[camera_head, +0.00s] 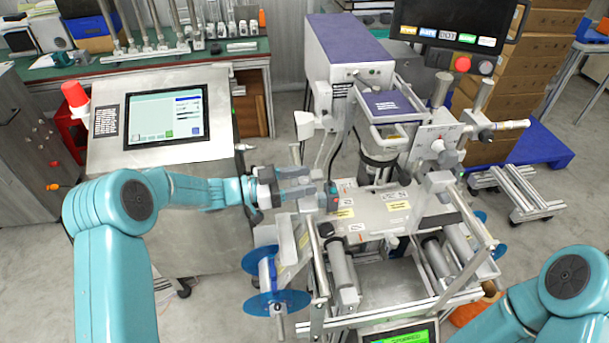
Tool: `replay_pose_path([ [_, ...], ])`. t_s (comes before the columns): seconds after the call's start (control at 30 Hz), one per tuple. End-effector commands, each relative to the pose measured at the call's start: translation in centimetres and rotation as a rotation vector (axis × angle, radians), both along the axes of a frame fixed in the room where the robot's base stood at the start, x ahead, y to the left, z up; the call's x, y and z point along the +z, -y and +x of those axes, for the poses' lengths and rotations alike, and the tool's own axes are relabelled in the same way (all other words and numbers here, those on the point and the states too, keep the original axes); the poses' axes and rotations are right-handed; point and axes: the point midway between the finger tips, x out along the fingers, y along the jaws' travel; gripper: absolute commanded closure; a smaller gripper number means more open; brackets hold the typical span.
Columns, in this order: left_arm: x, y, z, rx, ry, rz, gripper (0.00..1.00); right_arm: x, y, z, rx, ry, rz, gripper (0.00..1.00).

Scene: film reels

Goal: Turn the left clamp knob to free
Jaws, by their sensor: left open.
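My left gripper (308,188) reaches in from the left at the middle of the view, at the left side of the film reel machine (385,207). Its two grey fingers are apart.
A console with a screen (166,116) and a red beacon (74,94) stands at the left. Blue reels (277,303) jut out below my left gripper. A monitor (455,27) hangs at the upper right. A blue pallet (540,143) lies at the right.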

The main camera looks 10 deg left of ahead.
Motion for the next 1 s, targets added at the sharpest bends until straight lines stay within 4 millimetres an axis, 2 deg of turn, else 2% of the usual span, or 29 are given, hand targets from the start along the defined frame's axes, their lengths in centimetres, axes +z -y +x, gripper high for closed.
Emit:
replay_pose_path([
  [0.13,0.0,0.8,0.4,0.000,0.000,0.000,0.46,0.2,0.0,0.0,0.000,0.000,0.000,0.57],
  [0.37,0.0,0.8,0.4,0.001,0.000,0.000,0.46,0.2,0.0,0.0,0.000,0.000,0.000,0.57],
  [0.47,0.0,0.8,0.4,0.001,-0.001,0.000,0.75,0.2,0.0,0.0,0.000,0.000,0.000,0.57],
  [0.5,0.0,0.8,0.4,0.000,-0.001,0.000,0.88,0.2,0.0,0.0,0.000,0.000,0.000,0.57],
  [0.53,-0.1,0.8,0.4,0.000,-0.001,0.000,0.94,0.2,0.0,0.0,0.000,0.000,0.000,0.57],
  [0.77,-0.3,0.9,0.4,0.043,0.001,-0.003,0.94,-0.6,0.0,0.0,0.000,0.000,0.000,0.57],
  [1.0,-0.7,1.0,0.3,0.264,0.004,-0.002,0.94,-4.5,0.0,0.0,0.000,0.000,0.000,0.57],
])
